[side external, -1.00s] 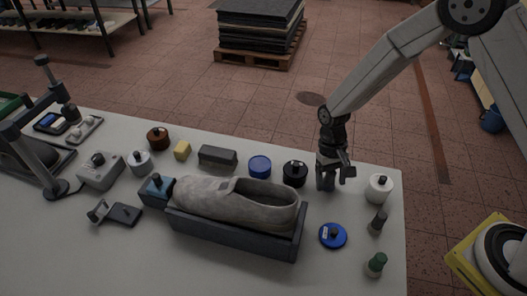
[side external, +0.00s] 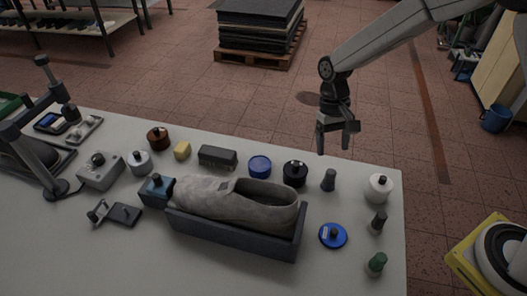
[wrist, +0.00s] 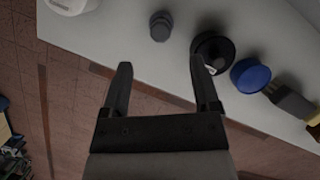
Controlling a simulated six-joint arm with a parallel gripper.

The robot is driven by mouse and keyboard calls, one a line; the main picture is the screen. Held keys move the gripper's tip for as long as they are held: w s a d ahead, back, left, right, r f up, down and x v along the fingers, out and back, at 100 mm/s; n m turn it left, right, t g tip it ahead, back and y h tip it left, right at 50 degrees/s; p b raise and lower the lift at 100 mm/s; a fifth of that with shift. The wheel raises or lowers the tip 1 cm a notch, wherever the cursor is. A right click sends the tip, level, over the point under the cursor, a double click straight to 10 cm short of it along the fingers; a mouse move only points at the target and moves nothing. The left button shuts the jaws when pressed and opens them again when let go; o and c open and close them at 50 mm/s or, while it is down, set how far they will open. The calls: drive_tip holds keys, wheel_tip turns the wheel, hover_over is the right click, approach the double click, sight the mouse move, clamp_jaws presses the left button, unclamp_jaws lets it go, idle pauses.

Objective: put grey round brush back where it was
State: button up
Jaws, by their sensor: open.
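The grey round brush (side external: 328,180) stands upright on the table near its back right edge, between a black round tin and a white round pot. In the wrist view the brush (wrist: 160,26) stands ahead of my fingers, clear of both. My gripper (side external: 334,150) is open and empty, raised above the brush and apart from it. The two fingers also show spread in the wrist view (wrist: 160,78), with nothing between them.
The black tin (side external: 295,173) is left of the brush and the white pot (side external: 378,187) right. A blue tin (side external: 260,166), a blue disc (side external: 333,235) and a grey shoe (side external: 235,203) in a dark tray (side external: 235,235) are nearby. Bare table (side external: 345,208) lies in front of the brush.

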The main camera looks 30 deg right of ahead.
drive_tip(key=shift+v, duration=1.05)
drive_tip(key=shift+d, duration=0.1)
drive_tip(key=s+d+r+n+t, duration=0.1)
drive_tip(key=s+d+t, duration=0.5)
drive_tip(key=s, duration=0.6)
drive_tip(key=shift+s+d+r+n+h, duration=0.15)
drive_tip(key=shift+d+r+n+h, duration=0.25)
drive_tip(key=shift+d+n, duration=0.25)
